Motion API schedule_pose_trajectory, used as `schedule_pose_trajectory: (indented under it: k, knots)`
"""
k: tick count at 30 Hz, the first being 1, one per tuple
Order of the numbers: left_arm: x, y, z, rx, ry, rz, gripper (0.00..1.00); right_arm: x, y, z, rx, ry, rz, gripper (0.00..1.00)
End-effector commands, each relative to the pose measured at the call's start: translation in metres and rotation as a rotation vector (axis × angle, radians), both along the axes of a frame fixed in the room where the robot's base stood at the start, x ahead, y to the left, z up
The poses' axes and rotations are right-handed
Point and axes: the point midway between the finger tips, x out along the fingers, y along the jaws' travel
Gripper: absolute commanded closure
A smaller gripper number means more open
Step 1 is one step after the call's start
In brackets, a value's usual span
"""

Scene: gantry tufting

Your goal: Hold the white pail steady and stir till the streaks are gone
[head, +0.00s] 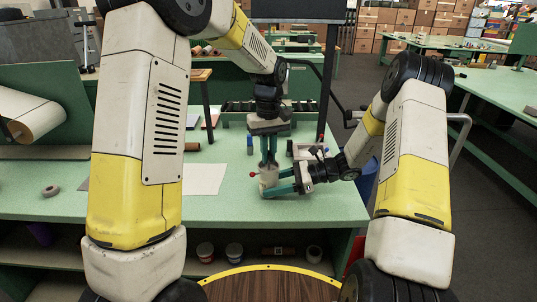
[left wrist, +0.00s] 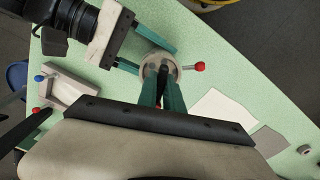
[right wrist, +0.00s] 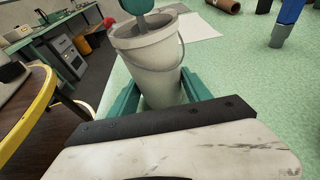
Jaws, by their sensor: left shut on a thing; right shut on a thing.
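The white pail (head: 268,173) stands upright on the green table near its front edge. It shows large, with its wire handle, in the right wrist view (right wrist: 155,62). My right gripper (head: 287,181) is shut on the pail's side from the right, teal fingers on either side of it. My left gripper (head: 268,160) points straight down at the pail's mouth, shut on a stirring tool that its fingers mostly hide. From above, the pail's round rim (left wrist: 150,62) surrounds those fingertips. A red knob (left wrist: 199,66) sits beside the rim. The paint and any streaks cannot be made out.
A pale box (head: 308,151) with coloured knobs stands just behind and right of the pail. A white sheet (head: 206,178) lies to the left, with a grey ring (head: 50,191) farther left. The front left of the table is clear.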

Motion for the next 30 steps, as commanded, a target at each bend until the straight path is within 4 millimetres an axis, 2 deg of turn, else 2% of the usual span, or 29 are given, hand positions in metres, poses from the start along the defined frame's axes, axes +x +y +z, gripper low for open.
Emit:
schedule_pose_trajectory:
  k: [30]
  knots:
    - [0.0004, 0.0, 0.0008, -0.001, -0.002, -0.962, 1.0, 0.0001, -0.0003, -0.0004, -0.001, 0.0, 0.0, 0.66]
